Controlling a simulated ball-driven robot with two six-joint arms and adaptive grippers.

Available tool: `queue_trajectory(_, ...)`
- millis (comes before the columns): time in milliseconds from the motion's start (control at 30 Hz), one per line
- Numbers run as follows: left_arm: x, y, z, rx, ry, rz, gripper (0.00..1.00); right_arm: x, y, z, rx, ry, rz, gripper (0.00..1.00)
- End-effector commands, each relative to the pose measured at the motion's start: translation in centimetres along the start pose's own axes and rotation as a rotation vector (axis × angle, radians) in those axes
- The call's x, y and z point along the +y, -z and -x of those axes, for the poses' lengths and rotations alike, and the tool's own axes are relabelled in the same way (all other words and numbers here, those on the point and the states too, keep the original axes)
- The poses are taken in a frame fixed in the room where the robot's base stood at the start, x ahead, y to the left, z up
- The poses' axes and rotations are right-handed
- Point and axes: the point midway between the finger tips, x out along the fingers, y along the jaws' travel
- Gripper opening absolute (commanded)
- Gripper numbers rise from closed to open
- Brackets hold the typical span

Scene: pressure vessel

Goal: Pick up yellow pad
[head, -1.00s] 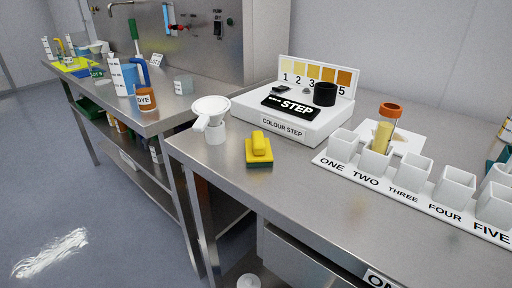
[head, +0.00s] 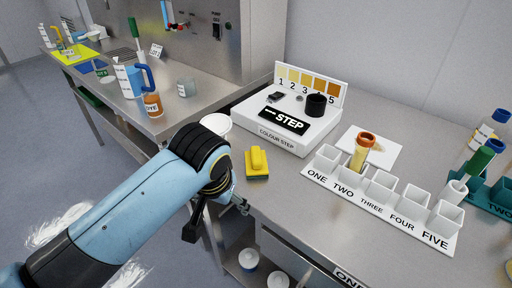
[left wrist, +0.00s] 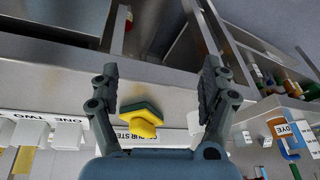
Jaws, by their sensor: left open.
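The yellow pad (head: 257,163) is a yellow block with a raised grip and a dark green underside. It lies on the steel bench near its front edge, left of the labelled cups. In the left wrist view the yellow pad (left wrist: 142,118) shows between the spread fingers, apart from both. My left gripper (head: 240,205) is just in front of the pad, near the bench edge, partly hidden by my arm. The left wrist view shows my left gripper (left wrist: 160,85) open and empty. My right gripper is in neither view.
A white colour step box (head: 285,140) stands behind the pad. A white funnel (head: 217,122) is partly hidden behind my arm. Bare steel lies right of the pad.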

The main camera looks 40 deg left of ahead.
Motion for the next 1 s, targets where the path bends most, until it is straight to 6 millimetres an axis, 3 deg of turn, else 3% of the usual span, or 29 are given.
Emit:
queue_trajectory(33, 0.3, 2.4, 2.8, 0.021, 0.003, 0.045, 0.80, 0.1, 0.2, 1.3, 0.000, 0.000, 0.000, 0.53)
queue_trajectory(200, 1.7, 7.9, 4.4, 0.035, 0.037, 0.226, 0.80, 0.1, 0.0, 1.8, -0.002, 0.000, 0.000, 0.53)
queue_trajectory(400, 2.9, 12.5, 6.5, 0.051, 0.061, 0.382, 0.80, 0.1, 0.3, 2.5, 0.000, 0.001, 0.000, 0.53)
queue_trajectory(500, 3.1, 13.4, 6.5, 0.053, 0.068, 0.415, 0.80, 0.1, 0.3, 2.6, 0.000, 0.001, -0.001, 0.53)
queue_trajectory(733, 2.8, 13.6, 2.7, 0.053, 0.070, 0.418, 0.80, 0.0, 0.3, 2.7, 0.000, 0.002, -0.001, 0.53)
queue_trajectory(1000, 2.6, 13.7, 0.3, 0.053, 0.070, 0.417, 0.80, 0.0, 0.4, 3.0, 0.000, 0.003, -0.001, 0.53)
